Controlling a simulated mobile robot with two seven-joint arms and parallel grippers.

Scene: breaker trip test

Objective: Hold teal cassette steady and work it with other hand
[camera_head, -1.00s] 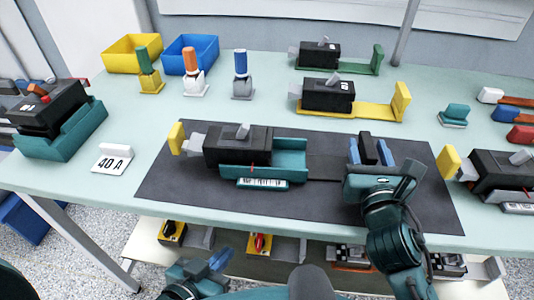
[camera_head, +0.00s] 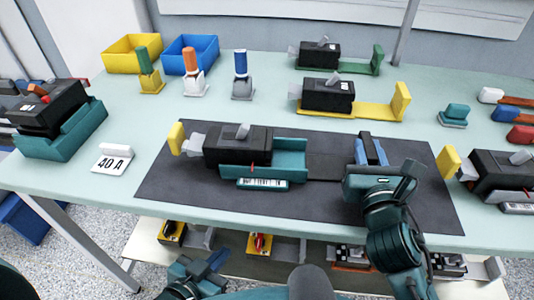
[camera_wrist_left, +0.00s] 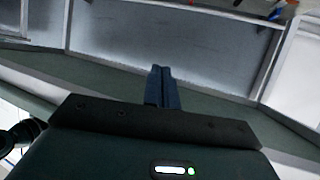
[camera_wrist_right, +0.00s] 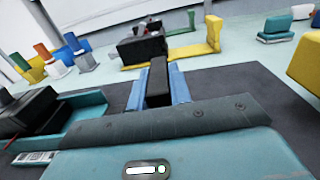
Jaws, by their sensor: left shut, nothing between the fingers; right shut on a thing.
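The teal cassette (camera_head: 291,162) lies on the dark mat with a black breaker (camera_head: 238,146) in its left part and a barcode label on its front. Its teal edge also shows at the left of the right wrist view (camera_wrist_right: 88,103). My right gripper (camera_head: 370,151) is to the right of the cassette, its blue fingers shut on an upright black block (camera_wrist_right: 157,82). My left gripper (camera_head: 217,260) is shut and empty, low in front of the table edge, apart from the cassette. Its closed fingers show in the left wrist view (camera_wrist_left: 161,88).
A yellow-ended grey piece (camera_head: 177,138) stands left of the breaker. Another breaker (camera_head: 500,175) sits right of my right arm. Stamps, bins and more breakers stand behind. A 40 A card (camera_head: 112,159) lies left of the mat (camera_head: 190,196). The mat's front left is clear.

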